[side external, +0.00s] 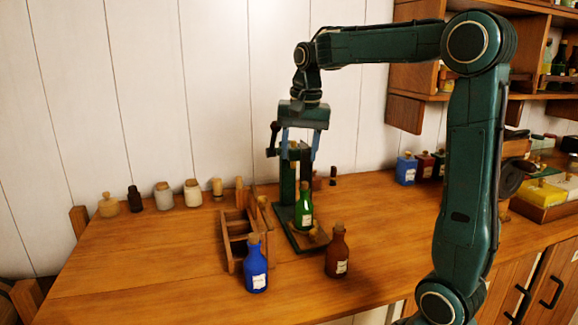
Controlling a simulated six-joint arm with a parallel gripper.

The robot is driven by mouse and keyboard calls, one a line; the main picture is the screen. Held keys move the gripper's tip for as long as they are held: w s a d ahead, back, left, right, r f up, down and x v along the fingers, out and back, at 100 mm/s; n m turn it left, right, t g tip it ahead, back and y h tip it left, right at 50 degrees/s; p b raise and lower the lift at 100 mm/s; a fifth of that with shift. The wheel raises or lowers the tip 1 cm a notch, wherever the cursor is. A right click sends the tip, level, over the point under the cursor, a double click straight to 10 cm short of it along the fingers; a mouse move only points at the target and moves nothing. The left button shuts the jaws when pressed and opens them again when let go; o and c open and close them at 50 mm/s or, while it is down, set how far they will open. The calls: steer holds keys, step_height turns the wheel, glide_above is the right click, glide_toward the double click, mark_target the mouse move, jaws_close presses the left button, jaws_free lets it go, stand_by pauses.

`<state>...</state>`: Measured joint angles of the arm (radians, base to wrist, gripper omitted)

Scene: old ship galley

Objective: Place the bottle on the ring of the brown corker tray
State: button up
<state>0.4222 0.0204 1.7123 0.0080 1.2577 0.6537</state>
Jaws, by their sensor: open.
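A green bottle (304,212) with a white label stands upright on the tray (297,243) of the corker. The tray has a brown surface and dark green edges; its ring cannot be made out. The corker's dark green post (287,187) rises at the tray's back. A blue bottle (256,270) and a brown bottle (337,256), both corked, stand upright on the counter in front of the tray. My gripper (298,152) is open and points down above the green bottle, close to the top of the corker. Its blue fingers are apart, with nothing visibly held.
A wooden crate (229,252) with compartments stands just left of the tray. Several jars, including a white jar (193,194), line the wall behind. More bottles (406,169) stand at the back right under a shelf. The counter's left front is clear.

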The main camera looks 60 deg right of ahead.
steer(key=s+a+f+n+t, duration=0.2)
steer(key=s+a+f+n, duration=0.1)
steer(key=s+a+n, duration=0.3)
steer(key=s+a+f+n+t, duration=0.2)
steer(key=s+a+n, duration=0.4)
steer(key=s+a, duration=0.3)
steer(key=shift+s+a+f+y, duration=0.4)
steer(key=shift+s+f, duration=0.2)
steer(key=shift+s, duration=0.3)
